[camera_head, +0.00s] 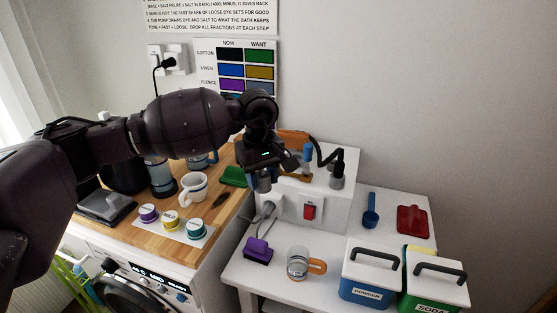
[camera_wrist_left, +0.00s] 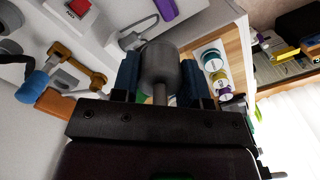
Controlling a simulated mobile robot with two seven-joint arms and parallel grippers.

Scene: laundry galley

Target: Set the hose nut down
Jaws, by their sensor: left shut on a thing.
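My left gripper (camera_head: 264,182) comes in from the left and hangs by the left end of the white box (camera_head: 285,205). In the left wrist view its blue finger pads (camera_wrist_left: 160,80) are shut on a grey rounded piece with a narrower stem, which I take for the hose nut (camera_wrist_left: 160,62). In the head view the piece is mostly hidden by the gripper. I cannot tell whether it touches anything below. My right gripper is not in view.
A brass tap with a blue handle (camera_head: 307,153) and a black hose ending in a grey cylinder (camera_head: 337,176) stand on the box. A mug (camera_head: 193,188) and coloured pots sit on the wooden counter. The lower white top has bare room around a glass jar (camera_head: 297,263).

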